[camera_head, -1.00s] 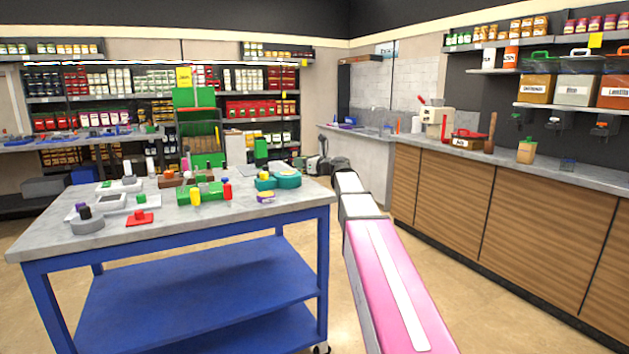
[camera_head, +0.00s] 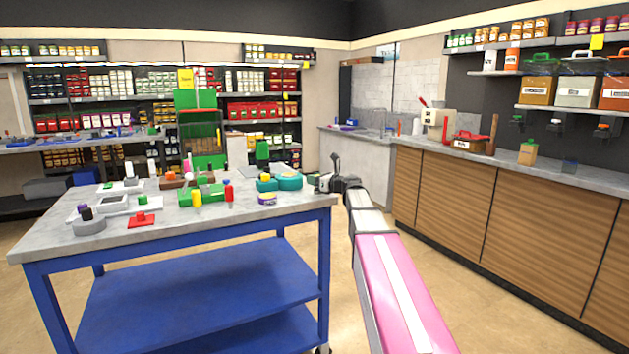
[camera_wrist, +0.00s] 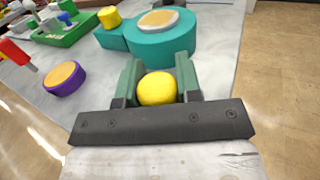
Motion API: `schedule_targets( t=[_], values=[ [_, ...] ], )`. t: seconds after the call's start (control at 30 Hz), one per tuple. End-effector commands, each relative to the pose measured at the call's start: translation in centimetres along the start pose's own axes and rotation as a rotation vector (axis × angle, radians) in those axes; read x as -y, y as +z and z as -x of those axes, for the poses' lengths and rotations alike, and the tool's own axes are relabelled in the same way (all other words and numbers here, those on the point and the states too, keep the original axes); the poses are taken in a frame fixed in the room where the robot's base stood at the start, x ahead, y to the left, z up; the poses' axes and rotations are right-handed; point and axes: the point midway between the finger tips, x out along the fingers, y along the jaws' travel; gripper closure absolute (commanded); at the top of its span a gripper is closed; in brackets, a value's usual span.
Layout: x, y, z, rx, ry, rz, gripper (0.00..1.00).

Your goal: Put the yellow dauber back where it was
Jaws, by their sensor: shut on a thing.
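My gripper (camera_wrist: 158,76) is shut on a yellow dauber (camera_wrist: 157,90), whose rounded end shows between the two dark green fingers in the wrist view. In the head view my gripper (camera_head: 322,183) is at the right edge of the table; the held dauber cannot be made out there. Ahead of the fingers is a teal round container (camera_wrist: 170,45) with a pale disc on top, also in the head view (camera_head: 290,182). A second yellow piece (camera_wrist: 108,17) sits on the smaller teal part beside it. The held dauber's lower part is hidden.
A purple disc with an orange top (camera_wrist: 65,80) lies left of the fingers. A green tray (camera_head: 208,190), a yellow cylinder (camera_head: 196,199), a red bottle (camera_head: 228,192) and a red block (camera_head: 141,220) stand on the grey table (camera_head: 180,232). Its front strip is mostly clear.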

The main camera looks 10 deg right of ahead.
Motion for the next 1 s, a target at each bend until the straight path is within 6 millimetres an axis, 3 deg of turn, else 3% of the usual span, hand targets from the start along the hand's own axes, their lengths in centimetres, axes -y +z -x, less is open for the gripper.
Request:
schedule_targets(
  t=[0.17, 0.2, 0.23, 0.27, 0.63, 1.0],
  values=[
    [0.0, -0.3, 0.0, 0.000, 0.000, 0.000, 0.92],
    [0.0, -0.3, 0.0, 0.000, 0.000, 0.000, 0.55],
    [0.0, -0.2, 0.0, 0.000, 0.000, 0.000, 0.45],
    [0.0, -0.2, 0.0, 0.000, 0.000, 0.000, 0.42],
    [0.0, 0.1, 0.3, 0.000, 0.000, 0.000, 0.42],
    [-0.2, 0.0, 7.0, 0.000, -0.002, 0.000, 0.42]
  ],
)
